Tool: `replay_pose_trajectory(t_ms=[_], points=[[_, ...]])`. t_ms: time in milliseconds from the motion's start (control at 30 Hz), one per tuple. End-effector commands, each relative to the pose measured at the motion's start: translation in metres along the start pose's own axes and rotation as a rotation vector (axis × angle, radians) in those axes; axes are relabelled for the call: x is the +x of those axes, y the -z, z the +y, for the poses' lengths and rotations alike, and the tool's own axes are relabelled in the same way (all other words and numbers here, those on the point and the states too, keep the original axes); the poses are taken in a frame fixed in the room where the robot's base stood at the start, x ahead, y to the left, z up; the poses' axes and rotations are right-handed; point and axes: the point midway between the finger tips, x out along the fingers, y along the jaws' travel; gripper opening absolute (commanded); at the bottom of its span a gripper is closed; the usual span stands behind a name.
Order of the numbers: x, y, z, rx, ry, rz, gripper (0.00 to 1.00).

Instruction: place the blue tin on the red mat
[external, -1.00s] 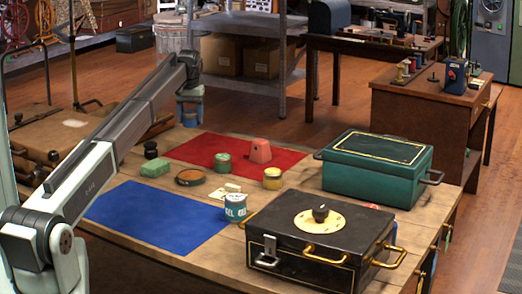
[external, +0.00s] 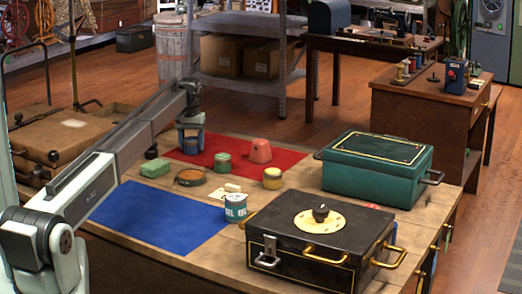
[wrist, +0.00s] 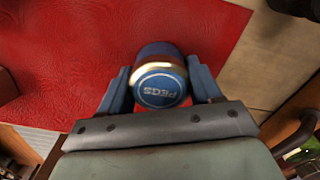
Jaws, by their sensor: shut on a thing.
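The blue tin (external: 191,146) is between the fingers of my gripper (external: 191,138), over the far left part of the red mat (external: 230,143) in the external view. In the wrist view the tin (wrist: 160,88) shows its round blue lid, lettered PEGS, with a pale rim. The fingers of my gripper (wrist: 160,92) are shut on it from both sides. The red mat (wrist: 70,45) spreads beneath and beyond it. The tin looks upright and low over the mat; I cannot tell whether its base touches.
A blue mat (external: 160,220) lies in front.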

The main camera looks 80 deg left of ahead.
Motion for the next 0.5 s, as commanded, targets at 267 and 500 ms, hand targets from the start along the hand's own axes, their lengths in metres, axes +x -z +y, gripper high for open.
replay_pose_trajectory(t_ms=[267, 500], points=[[0.0018, 0.0001, 0.0000, 0.000, 0.000, 0.000, 0.31], [0.0023, 0.0001, 0.0000, 0.000, 0.000, 0.000, 0.83]])
